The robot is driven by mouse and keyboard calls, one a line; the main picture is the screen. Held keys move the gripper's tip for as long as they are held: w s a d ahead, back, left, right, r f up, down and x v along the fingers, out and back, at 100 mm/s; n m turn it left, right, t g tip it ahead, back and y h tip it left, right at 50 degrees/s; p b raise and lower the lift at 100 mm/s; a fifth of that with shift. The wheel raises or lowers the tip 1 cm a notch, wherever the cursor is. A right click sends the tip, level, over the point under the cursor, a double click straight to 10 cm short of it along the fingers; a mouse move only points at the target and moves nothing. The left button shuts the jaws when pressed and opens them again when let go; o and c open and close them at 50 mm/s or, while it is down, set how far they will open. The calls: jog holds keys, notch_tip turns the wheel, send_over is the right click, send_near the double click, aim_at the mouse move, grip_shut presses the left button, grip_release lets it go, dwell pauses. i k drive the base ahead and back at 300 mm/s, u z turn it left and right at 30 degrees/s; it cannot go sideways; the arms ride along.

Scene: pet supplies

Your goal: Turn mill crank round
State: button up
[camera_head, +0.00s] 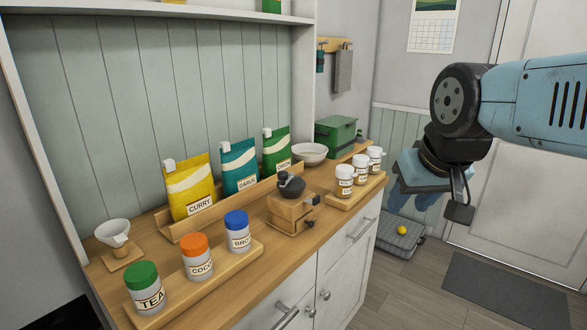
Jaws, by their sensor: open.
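The mill (290,213) stands on the wooden counter, right of centre. It has a wooden box body and a dark bowl-shaped top (291,187). A dark knob (311,200) sticks out at its upper right, and another dark knob shows low on its front. I cannot tell clearly which part is the crank. My gripper (420,200) is open, pointing down in the air to the right of the counter. It is well apart from the mill and touches nothing that I can see.
Several lidded jars (197,260) stand on wooden trays left and right of the mill. Labelled bags (190,185), a white bowl (309,154) and a green box (336,136) stand behind. A grey case (398,238) with a yellow ball lies on the floor.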

aim_at(284, 176)
jog(key=z, duration=0.7)
jog(key=k, duration=1.05)
jog(key=u, duration=0.3)
jog(key=i, duration=0.55)
jog(key=u, duration=0.05)
